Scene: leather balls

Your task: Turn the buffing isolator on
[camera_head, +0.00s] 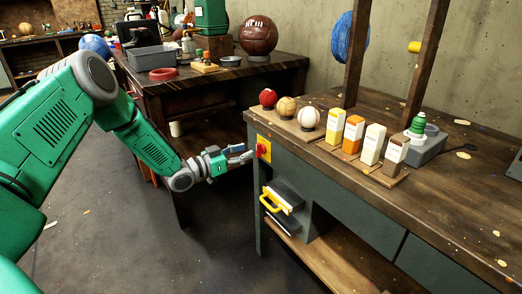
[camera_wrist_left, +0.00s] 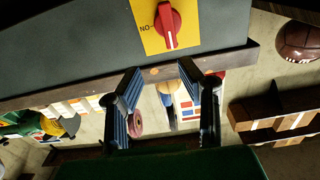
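The isolator is a red rotary knob (camera_head: 263,149) on a yellow plate, fixed to the left end of the grey-green workbench. In the left wrist view, the red knob (camera_wrist_left: 167,25) sits at the top, with its bar running roughly up and down the picture. Black lettering shows on the yellow plate (camera_wrist_left: 146,14) left of the knob. My left gripper (camera_head: 245,152) is just left of the isolator in the head view. Its two blue-padded fingers (camera_wrist_left: 160,72) are spread apart and empty, with no visible contact with the knob. My right gripper is not in view.
Balls (camera_head: 308,118) and several cartons (camera_head: 352,133) stand on the bench top (camera_head: 450,190). A yellow handle (camera_head: 270,200) juts out below the isolator. Another workbench (camera_head: 190,88) with a brown ball (camera_head: 258,35) stands behind. Floor left of the bench is open.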

